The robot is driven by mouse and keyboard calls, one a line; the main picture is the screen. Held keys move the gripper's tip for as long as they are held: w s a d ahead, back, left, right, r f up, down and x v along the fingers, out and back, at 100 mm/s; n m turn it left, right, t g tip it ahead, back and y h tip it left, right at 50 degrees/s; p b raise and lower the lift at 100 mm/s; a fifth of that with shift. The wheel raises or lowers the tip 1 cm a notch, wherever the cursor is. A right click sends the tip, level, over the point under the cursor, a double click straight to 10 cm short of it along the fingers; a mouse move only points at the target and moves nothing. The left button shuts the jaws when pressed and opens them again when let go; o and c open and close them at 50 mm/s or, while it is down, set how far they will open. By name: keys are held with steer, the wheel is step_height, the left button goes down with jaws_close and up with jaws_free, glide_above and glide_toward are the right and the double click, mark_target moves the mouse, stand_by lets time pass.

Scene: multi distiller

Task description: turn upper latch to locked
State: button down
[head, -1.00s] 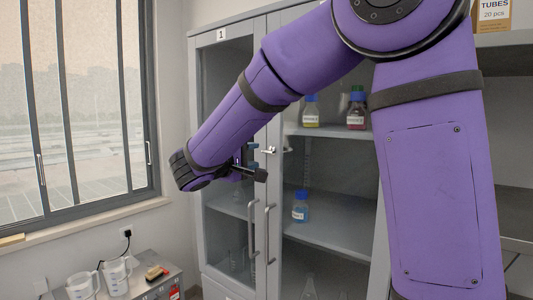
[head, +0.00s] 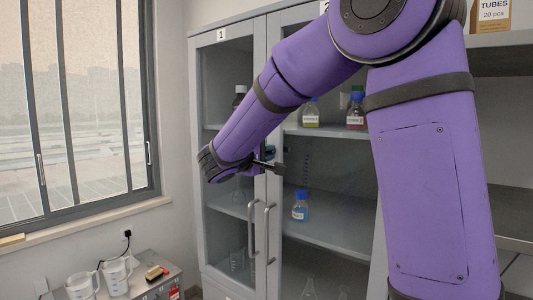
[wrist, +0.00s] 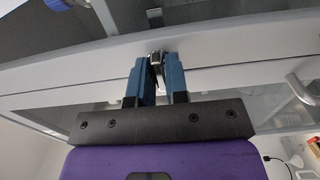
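The upper latch (wrist: 157,64) is a small metal piece on the cabinet's light frame, seen at the fingertips in the wrist view. My gripper (wrist: 159,62) has two blue fingers, one on each side of it, with only a narrow gap between them. The fingers appear closed on the latch. In the head view my gripper (head: 268,153) is at the seam between the two glass doors, above the long handles. It covers the latch there, so the latch's angle cannot be read.
The grey cabinet (head: 194,110) has two vertical handles (head: 252,229) below my gripper. Bottles, including a blue one (head: 300,211), stand on shelves behind the glass. A window (head: 90,100) is at the left.

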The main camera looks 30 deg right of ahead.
steer(key=shift+n, duration=9)
steer(key=c, duration=1.1)
jaws_free()
